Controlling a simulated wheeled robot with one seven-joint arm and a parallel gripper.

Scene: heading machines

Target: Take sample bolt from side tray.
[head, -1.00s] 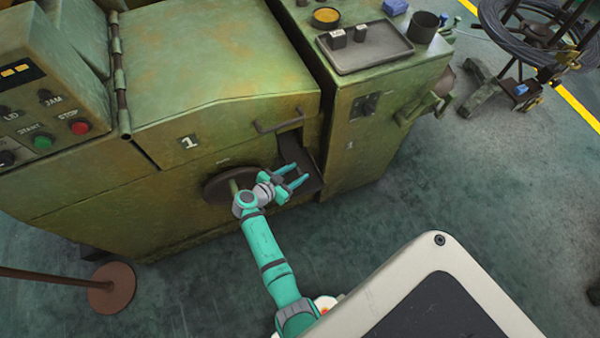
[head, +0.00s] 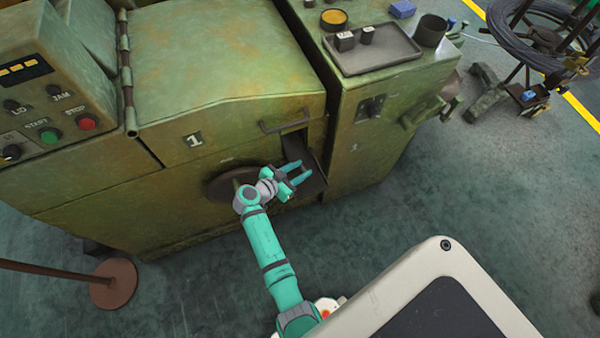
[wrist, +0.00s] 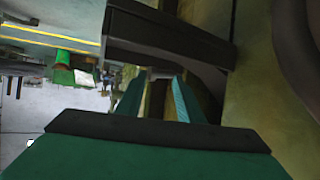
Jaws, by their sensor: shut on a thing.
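The side tray (head: 316,184) is a dark open chute at the lower right of the green machine's front. It fills the upper middle of the wrist view as a dark box (wrist: 170,38). My gripper (head: 304,170) is at this tray, its two teal fingers reaching over it. In the wrist view the fingers (wrist: 160,84) point at the tray, with a small pale grey piece (wrist: 160,72) between their tips. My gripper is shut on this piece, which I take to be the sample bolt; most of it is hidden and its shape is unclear.
A round dark wheel (head: 226,186) sits on the machine front, close left of my wrist. A lid handle (head: 285,122) is above the tray. A grey tray (head: 385,52) with two small dark blocks lies on the cabinet top. Floor in front is clear; a stand base (head: 113,284) is at left.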

